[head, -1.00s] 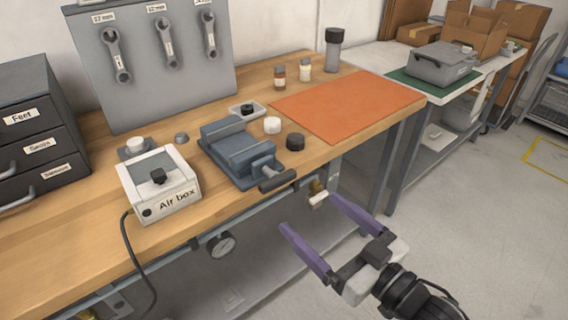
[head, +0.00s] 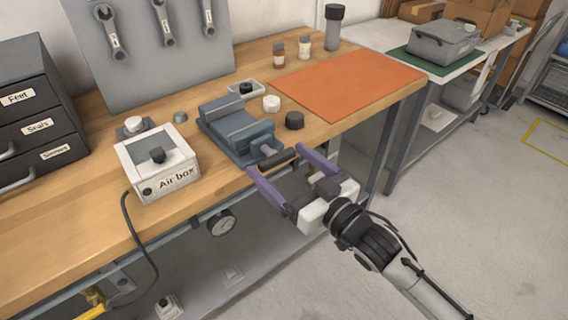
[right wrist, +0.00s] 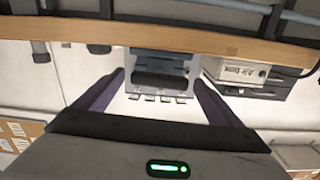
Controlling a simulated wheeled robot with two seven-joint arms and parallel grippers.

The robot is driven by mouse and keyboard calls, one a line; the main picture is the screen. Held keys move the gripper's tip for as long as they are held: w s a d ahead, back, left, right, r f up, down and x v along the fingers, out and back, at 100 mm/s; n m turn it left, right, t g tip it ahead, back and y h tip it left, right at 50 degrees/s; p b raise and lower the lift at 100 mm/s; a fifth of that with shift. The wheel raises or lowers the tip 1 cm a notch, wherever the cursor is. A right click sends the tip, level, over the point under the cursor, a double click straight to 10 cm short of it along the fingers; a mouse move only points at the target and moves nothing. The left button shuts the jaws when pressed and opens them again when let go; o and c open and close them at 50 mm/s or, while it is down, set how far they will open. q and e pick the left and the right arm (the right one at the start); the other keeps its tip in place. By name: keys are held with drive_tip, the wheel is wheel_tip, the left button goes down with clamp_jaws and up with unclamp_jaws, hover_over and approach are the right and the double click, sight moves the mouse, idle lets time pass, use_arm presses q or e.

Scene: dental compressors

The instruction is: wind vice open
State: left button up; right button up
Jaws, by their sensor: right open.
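The blue-grey vice (head: 236,130) sits on the front edge of the wooden bench. Its dark crossbar handle (head: 280,159) sticks out past the edge on a short screw. My right gripper (head: 276,160) is open, with one purple finger on each side of the handle, seemingly close to its ends; I cannot tell whether they touch it. In the right wrist view, the vice (right wrist: 160,62) shows between the two open fingers (right wrist: 162,88). My left gripper is not in view.
The air box (head: 158,162) stands left of the vice, with a black cable hanging over the edge. A dark knob (head: 294,120) and a white one (head: 271,103) are right of it. An orange mat (head: 347,82) covers the bench's right part. A gauge (head: 221,223) hangs below.

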drive_tip(key=c, duration=1.1)
drive_tip(key=shift+o, duration=0.2)
drive_tip(key=shift+r+n+p, duration=0.1)
drive_tip(key=shift+n+p, duration=0.2)
drive_tip(key=shift+p, duration=0.25)
drive_tip(key=o, duration=1.1)
drive_tip(key=shift+c, duration=0.2)
drive_tip(key=v, duration=1)
drive_tip(key=shift+s, duration=0.15)
drive_tip(key=shift+d, duration=0.1)
